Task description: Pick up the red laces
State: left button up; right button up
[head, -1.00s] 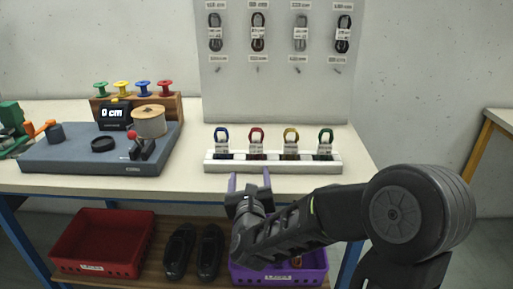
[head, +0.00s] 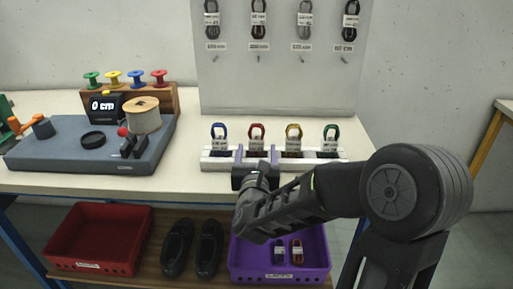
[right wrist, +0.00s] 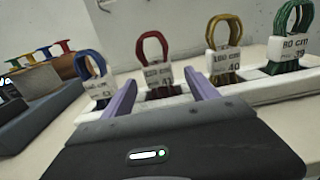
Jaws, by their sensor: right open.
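The red laces (head: 256,133) stand as an upright loop with a white label in the white rack (head: 218,165) on the table. They also show in the right wrist view (right wrist: 154,48), beyond and between my fingers. Blue laces (head: 219,131) stand to their left, yellow laces (head: 293,132) and green laces (head: 331,133) to their right. My right gripper (head: 256,155) is open and empty, its two purple fingers in front of the red laces; it also shows in the right wrist view (right wrist: 160,96). My left gripper is not in view.
A grey measuring device with a spool (head: 142,114) stands at the left, with coloured spools behind it. A panel (head: 280,85) with hanging dark laces rises behind the rack. Below are a red crate (head: 138,262), black shoes (head: 193,246) and a purple crate (head: 322,262) holding two laces.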

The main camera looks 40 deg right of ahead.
aim_at(257, 139)
jog(key=shift+w+d, duration=0.4)
jog(key=shift+w, duration=0.1)
jog(key=shift+p+x, duration=0.65)
jog(key=shift+x, duration=1.95)
jog(key=c, duration=1.4)
